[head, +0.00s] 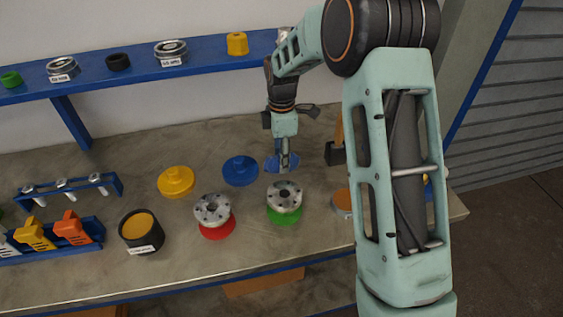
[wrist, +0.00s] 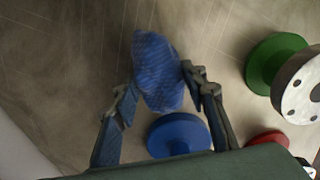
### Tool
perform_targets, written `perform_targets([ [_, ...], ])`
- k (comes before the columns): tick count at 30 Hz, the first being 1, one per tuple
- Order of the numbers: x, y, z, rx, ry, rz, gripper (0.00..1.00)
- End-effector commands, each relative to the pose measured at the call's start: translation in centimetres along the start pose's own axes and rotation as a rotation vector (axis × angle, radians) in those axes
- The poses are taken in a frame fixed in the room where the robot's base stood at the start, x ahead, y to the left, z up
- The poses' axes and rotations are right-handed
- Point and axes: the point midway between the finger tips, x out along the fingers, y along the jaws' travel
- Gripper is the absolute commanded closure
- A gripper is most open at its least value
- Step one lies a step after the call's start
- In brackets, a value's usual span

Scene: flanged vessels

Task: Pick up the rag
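The rag (wrist: 157,65) is a crumpled blue textured cloth lying on the table. In the head view the rag (head: 271,164) shows as a blue patch below my gripper, partly hidden by it. My gripper (head: 284,163) points down over the rag. In the wrist view my gripper (wrist: 160,80) is open, with one finger on each side of the rag. The right fingertip is close to the rag's right edge; I cannot tell whether it touches. The rag's lower end lies near the blue disc.
A blue disc (head: 240,170) and a yellow disc (head: 176,181) lie left of the rag. Metal flanges stand on a green base (head: 285,215) and a red base (head: 217,229) in front. A dark hammer-like tool (head: 336,153) stands at right. A blue shelf (head: 205,52) runs behind.

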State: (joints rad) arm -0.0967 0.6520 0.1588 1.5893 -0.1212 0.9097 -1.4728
Motion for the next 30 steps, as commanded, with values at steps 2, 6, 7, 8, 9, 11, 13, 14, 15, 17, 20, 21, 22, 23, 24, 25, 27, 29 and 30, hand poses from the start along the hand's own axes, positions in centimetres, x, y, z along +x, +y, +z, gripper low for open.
perform_targets([
  [2,0.0,0.0,0.0,0.0,0.0,0.001,0.76],
  [6,0.0,0.0,0.0,0.0,0.0,0.001,0.85],
  [7,0.0,0.0,0.0,0.0,0.0,0.001,0.85],
  [8,0.0,0.0,0.0,0.0,0.0,0.001,0.85],
  [9,0.0,0.0,0.0,0.0,0.0,0.001,0.85],
  [11,-0.1,0.0,0.0,0.0,0.0,0.001,0.85],
  [13,-0.2,0.1,0.0,0.0,0.0,0.001,0.85],
  [14,-0.3,0.1,0.0,0.0,0.0,0.002,0.85],
  [15,-0.6,0.1,0.0,0.0,0.0,0.002,0.85],
  [17,-1.0,0.1,0.0,0.001,0.0,0.003,0.85],
  [20,-2.2,0.1,0.1,0.001,0.0,0.004,0.85],
  [21,-3.0,0.1,0.1,0.001,0.0,0.005,0.85],
  [22,-3.5,0.1,0.0,0.0,-0.001,0.005,0.85],
  [23,-3.8,-0.4,-0.3,-0.001,0.0,0.003,0.85],
  [24,-4.4,-0.8,-0.6,-0.002,0.0,0.003,0.85],
  [25,-5.0,-1.2,-0.8,-0.002,0.0,0.003,0.85],
  [27,-6.4,-2.2,-1.4,-0.002,-0.001,0.005,0.85],
  [29,-7.8,-3.2,-2.0,-0.001,-0.001,0.006,0.85],
  [30,-8.7,-3.8,-2.4,-0.002,0.0,0.006,0.85],
])
